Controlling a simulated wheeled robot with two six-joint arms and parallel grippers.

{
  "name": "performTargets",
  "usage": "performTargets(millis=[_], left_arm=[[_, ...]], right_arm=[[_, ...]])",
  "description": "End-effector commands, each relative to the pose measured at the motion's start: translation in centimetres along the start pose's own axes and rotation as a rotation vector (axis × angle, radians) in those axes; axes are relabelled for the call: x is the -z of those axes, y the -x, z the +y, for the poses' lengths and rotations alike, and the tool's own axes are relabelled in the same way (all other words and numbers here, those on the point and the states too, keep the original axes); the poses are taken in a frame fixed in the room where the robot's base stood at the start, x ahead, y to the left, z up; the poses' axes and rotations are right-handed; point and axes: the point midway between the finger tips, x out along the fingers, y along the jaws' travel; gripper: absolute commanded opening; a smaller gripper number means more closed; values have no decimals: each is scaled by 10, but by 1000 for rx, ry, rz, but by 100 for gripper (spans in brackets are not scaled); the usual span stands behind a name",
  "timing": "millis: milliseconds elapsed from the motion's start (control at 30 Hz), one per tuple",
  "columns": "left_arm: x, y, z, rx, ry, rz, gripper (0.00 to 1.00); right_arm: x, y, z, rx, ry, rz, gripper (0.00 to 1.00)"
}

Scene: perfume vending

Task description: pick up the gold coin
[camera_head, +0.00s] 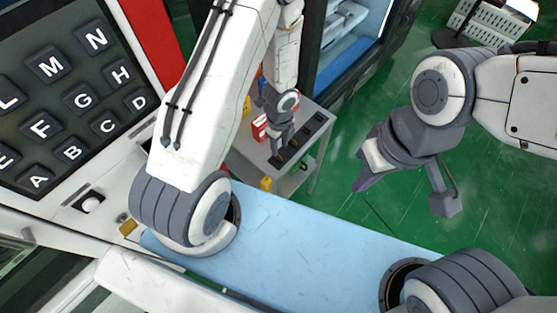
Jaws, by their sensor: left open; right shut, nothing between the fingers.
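I cannot make out a gold coin for certain in the head view. My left gripper (277,153) points down at the small grey table (240,165), close above or at a dark strip on its top. It is small in the picture. Its fingers are apart, and whether anything lies between them is too small to tell. My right gripper (361,186) hangs over the green floor at the right, away from the table, shut and empty.
A red and white box (259,129) stands on the table beside my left gripper. A yellow item (266,183) sits lower down. A keypad panel (60,105) with letter keys and a white button (91,204) are at the left. Green floor (350,225) is open at the right.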

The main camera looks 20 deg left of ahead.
Motion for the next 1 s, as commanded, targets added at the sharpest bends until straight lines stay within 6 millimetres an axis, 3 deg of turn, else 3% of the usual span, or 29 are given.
performTargets(millis=[167,433,767,867,900,1000], left_arm=[[-2,-13,0,0,1,0,42],[-5,-49,-1,0,0,0,42],[-5,-51,-1,0,1,0,42],[-5,-51,-1,0,1,0,4],[-5,-51,-1,0,1,0,0],[-5,-51,-1,0,1,0,0]], right_arm=[[0,-12,1,0,-2,1,0],[-2,-46,3,0,-1,0,0],[-2,-48,3,0,0,0,0],[-2,-48,3,0,0,1,0],[-2,-48,3,0,0,1,0],[-2,-48,3,0,0,1,0]])
